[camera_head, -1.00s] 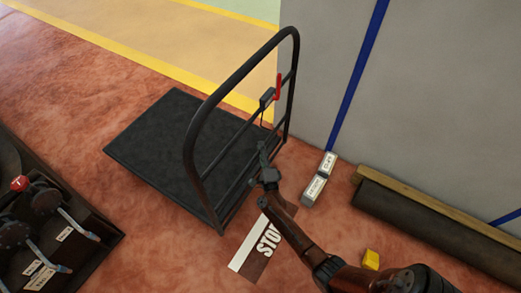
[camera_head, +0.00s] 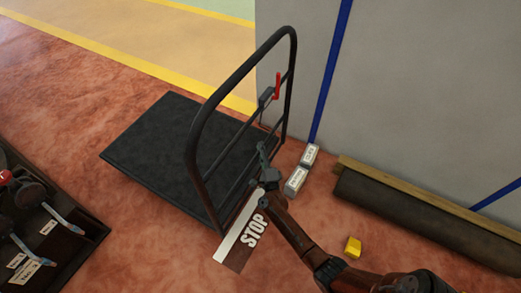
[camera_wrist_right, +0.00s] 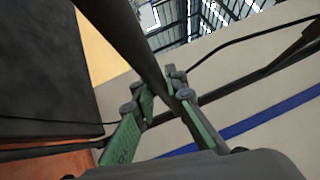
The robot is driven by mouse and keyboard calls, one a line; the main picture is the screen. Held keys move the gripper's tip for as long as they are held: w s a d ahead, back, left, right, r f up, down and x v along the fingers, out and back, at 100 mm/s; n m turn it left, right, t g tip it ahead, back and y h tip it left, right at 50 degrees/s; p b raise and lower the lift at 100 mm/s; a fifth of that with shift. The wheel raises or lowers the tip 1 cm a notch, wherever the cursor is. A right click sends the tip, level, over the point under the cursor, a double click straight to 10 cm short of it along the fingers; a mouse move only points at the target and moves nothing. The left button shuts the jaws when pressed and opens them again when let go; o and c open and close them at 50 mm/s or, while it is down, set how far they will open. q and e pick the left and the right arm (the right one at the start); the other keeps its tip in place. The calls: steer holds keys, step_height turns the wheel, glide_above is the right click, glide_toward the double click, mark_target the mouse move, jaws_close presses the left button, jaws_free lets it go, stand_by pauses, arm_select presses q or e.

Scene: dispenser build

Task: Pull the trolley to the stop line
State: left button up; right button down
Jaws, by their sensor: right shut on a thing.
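The trolley has a flat black deck (camera_head: 160,135) and a tall dark hoop handle (camera_head: 232,85) with a red lever (camera_head: 277,86). The stop line is a white strip on the floor (camera_head: 236,233) beside a brown plate reading STOP (camera_head: 252,232). It lies right next to the trolley's handle-side edge; my arm covers its far end. My right gripper (camera_head: 264,160) is at the handle side. In the right wrist view, its green-padded fingers (camera_wrist_right: 166,100) are shut on a dark bar of the handle (camera_wrist_right: 140,45). My left gripper is out of view.
Two labelled grey blocks (camera_head: 296,181) stand by the grey wall. A dark roll and wooden beam (camera_head: 400,190) lie along the wall at right. A yellow block (camera_head: 353,247) sits on the floor. A dark lever panel (camera_head: 60,235) is at lower left.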

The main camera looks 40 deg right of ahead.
steer(key=shift+s+d+f, duration=0.1)
steer(key=shift+s+d, duration=0.05)
steer(key=shift+s, duration=0.05)
steer(key=c, duration=2.2)
jaws_free()
steer(key=shift+w, duration=0.1)
steer(key=o, duration=0.3)
steer(key=shift+s+a, duration=0.2)
steer(key=shift+s, duration=0.1)
steer(key=v, duration=1.1)
steer(key=shift+s+a+f, duration=0.1)
steer(key=shift+s+a, duration=0.05)
steer(key=shift+s, duration=0.05)
